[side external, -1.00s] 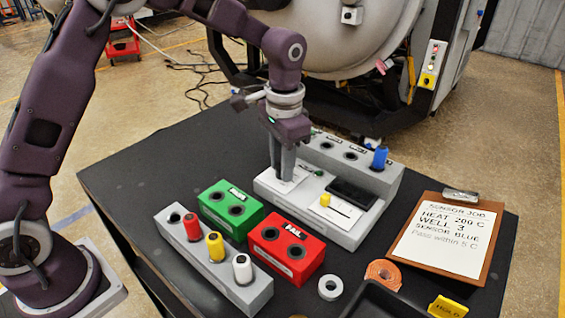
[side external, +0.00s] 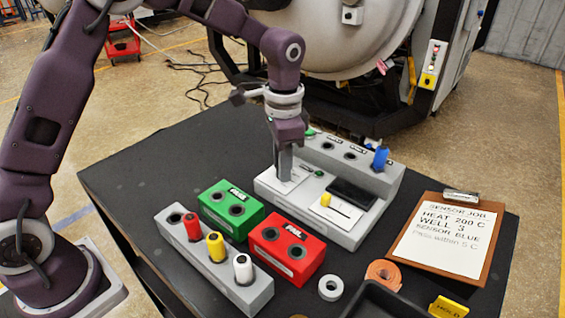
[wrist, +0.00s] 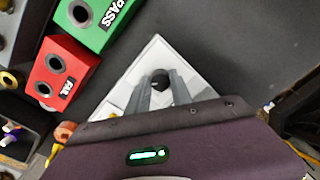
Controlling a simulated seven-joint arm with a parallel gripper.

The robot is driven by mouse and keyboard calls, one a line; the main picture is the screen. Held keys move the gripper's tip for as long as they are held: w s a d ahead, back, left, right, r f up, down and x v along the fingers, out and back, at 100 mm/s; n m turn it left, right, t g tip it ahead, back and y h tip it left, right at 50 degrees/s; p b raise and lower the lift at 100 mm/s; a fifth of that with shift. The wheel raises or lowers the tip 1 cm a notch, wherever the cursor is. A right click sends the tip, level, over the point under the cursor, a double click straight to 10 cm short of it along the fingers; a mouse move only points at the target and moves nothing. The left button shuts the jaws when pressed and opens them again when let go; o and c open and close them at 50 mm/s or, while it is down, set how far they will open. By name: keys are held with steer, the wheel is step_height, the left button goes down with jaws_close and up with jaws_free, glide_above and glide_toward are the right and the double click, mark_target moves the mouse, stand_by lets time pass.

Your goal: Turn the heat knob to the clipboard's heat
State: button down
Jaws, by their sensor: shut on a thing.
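The heat knob (wrist: 158,78) is a small black knob on a white dial plate of the grey calibrator (side external: 345,236). It shows between my fingers in the wrist view; in the side view my fingers hide it. My gripper (side external: 284,178) points straight down at the plate and is shut on the knob; the fingers also show in the wrist view (wrist: 160,93). The dial's marks and the pointer's setting cannot be read. The clipboard (side external: 432,262) reads heat 200 C, well 3, sensor blue, pass within 5 C. The calibrator's dark display (side external: 351,192) shows no readable number.
A blue sensor (side external: 380,158) stands in a rear well. A yellow slider (side external: 326,200) sits on the front panel. Green PASS (side external: 216,222) and red FAIL (side external: 272,262) blocks stand left, with a grey rack (side external: 213,275) of red, yellow and white sensors. Tape rolls lie in front.

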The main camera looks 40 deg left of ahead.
steer(key=c, duration=1.1)
jaws_free()
steer(key=shift+c, duration=0.2)
steer(key=shift+r, duration=0.15)
step_height(320, 180, up, 7)
steer(key=shift+d+f, duration=0.15)
